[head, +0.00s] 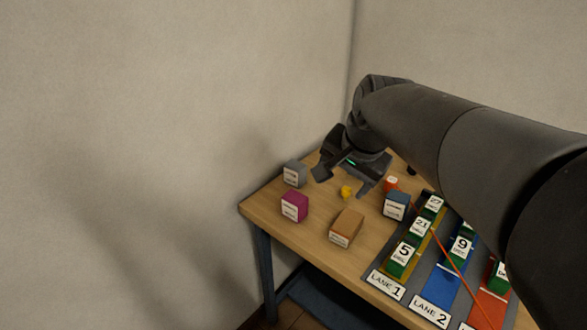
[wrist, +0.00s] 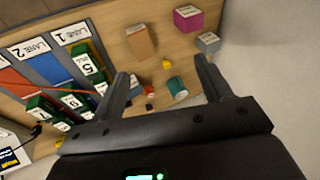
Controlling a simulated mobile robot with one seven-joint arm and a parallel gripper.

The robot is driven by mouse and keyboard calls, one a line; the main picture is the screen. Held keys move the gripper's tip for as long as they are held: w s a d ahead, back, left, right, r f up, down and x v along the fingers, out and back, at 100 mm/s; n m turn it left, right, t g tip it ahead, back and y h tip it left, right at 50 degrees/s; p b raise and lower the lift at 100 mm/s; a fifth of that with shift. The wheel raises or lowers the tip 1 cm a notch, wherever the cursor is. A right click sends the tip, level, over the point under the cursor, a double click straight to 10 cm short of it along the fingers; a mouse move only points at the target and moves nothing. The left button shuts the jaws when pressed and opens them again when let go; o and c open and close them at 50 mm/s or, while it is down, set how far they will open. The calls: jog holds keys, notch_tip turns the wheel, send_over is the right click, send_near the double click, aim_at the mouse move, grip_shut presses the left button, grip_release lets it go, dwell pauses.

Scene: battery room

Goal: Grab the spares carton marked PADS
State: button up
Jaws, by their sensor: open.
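Several small cartons with white labels stand on the wooden table: a grey one (head: 294,173), a magenta one (head: 294,206), a brown one (head: 346,227) and a blue-grey one (head: 396,205). The label print is too small to read, so I cannot tell which is marked PADS. My gripper (head: 343,184) is open and empty above the back of the table. In the wrist view, its fingers (wrist: 161,72) point toward the brown carton (wrist: 140,41), magenta carton (wrist: 188,18) and grey carton (wrist: 208,42), which lie beyond the fingertips.
A small yellow object (head: 346,191) lies among the cartons. An orange-and-white cylinder (head: 391,184) stands near the blue-grey carton. A teal cylinder (wrist: 177,87) shows between my fingers. Numbered green blocks stand on coloured lanes (head: 437,287) at right. Walls rise behind the table.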

jog(key=w+m, duration=0.4)
jog(key=w, duration=0.5)
jog(key=m+g+y, duration=0.2)
jog(key=m, duration=1.2)
send_near(296, 165)
jog(key=shift+w+f, duration=0.3)
jog(key=shift+f, duration=0.1)
jog(key=shift+w+a+f, duration=0.15)
jog(key=shift+w+f, duration=0.15)
jog(key=shift+f, duration=0.3)
jog(key=x, duration=0.4)
jog(key=shift+a+f, duration=0.1)
jog(key=shift+f, duration=0.15)
jog(key=shift+y, duration=0.3)
jog(key=x, duration=0.4)
jog(key=shift+s+a+f, duration=0.15)
jog(key=shift+s+f, duration=0.15)
jog(key=shift+f, duration=0.1)
jog(key=shift+w+a+f, duration=0.15)
jog(key=shift+f, duration=0.25)
jog(key=shift+c, duration=0.3)
